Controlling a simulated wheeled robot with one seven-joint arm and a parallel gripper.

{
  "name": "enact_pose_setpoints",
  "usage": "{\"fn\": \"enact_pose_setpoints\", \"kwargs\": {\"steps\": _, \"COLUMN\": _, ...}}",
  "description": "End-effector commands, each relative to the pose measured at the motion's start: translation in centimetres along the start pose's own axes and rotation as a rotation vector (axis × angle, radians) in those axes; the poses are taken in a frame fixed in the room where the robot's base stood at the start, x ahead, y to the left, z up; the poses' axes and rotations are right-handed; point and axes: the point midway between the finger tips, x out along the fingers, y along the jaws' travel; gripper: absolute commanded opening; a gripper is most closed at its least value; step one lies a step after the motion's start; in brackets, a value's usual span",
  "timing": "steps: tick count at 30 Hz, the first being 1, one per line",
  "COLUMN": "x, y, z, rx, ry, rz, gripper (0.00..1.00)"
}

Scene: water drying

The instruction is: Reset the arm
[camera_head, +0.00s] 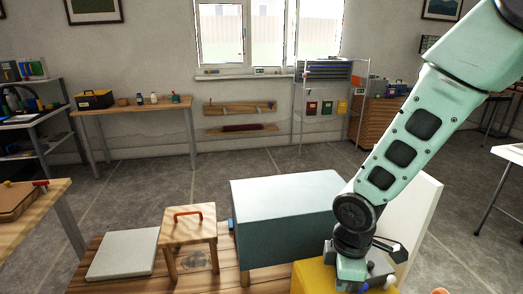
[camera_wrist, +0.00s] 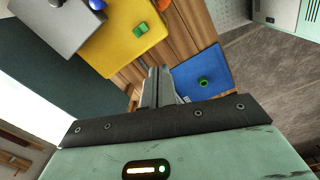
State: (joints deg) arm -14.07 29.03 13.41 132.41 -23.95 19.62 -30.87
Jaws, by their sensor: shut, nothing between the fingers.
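My arm (camera_head: 410,140) comes down from the upper right in the head view, bent at a dark joint, with its wrist low over the wooden worktable (camera_head: 92,282). In the wrist view my gripper (camera_wrist: 160,72) is shut, with the fingers together and nothing between them. Beyond the fingers are wooden planks, a blue tray (camera_wrist: 187,70) with a green ring-shaped piece (camera_wrist: 203,82), and a yellow board (camera_wrist: 117,48) with a small green block (camera_wrist: 140,29). In the head view the fingertips cannot be made out.
A teal-grey box (camera_head: 285,215) stands left of my wrist, close to it. A yellow surface (camera_head: 312,277) lies below it and a white panel (camera_head: 418,215) behind it. A small wooden stool (camera_head: 188,228) and a grey slab (camera_head: 122,253) are at left. Open floor lies beyond.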

Motion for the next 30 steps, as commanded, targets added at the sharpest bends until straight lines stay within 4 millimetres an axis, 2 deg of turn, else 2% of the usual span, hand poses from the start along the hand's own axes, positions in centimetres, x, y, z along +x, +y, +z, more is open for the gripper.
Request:
{"fn": "enact_pose_setpoints", "kwargs": {"steps": 1, "x": -1.9, "y": -1.1, "z": -0.4, "rx": 0.058, "ry": 0.005, "rz": 0.008, "gripper": 0.00}}
{"fn": "enact_pose_setpoints", "kwargs": {"steps": 6, "x": -6.9, "y": -5.3, "z": -0.8, "rx": 0.274, "ry": 0.014, "rz": 0.003, "gripper": 0.00}}
{"fn": "enact_pose_setpoints", "kwargs": {"steps": 13, "x": -11.8, "y": -11.7, "z": -0.4, "rx": 0.542, "ry": 0.032, "rz": -0.025, "gripper": 0.00}}
{"fn": "enact_pose_setpoints", "kwargs": {"steps": 18, "x": -13.5, "y": -14.9, "z": 0.1, "rx": 0.668, "ry": 0.039, "rz": -0.048, "gripper": 0.00}}
{"fn": "enact_pose_setpoints", "kwargs": {"steps": 21, "x": -13.9, "y": -15.8, "z": 0.3, "rx": 0.704, "ry": 0.041, "rz": -0.056, "gripper": 0.00}}
{"fn": "enact_pose_setpoints", "kwargs": {"steps": 30, "x": -14.0, "y": -16.1, "z": 0.3, "rx": 0.719, "ry": 0.040, "rz": -0.060, "gripper": 0.00}}
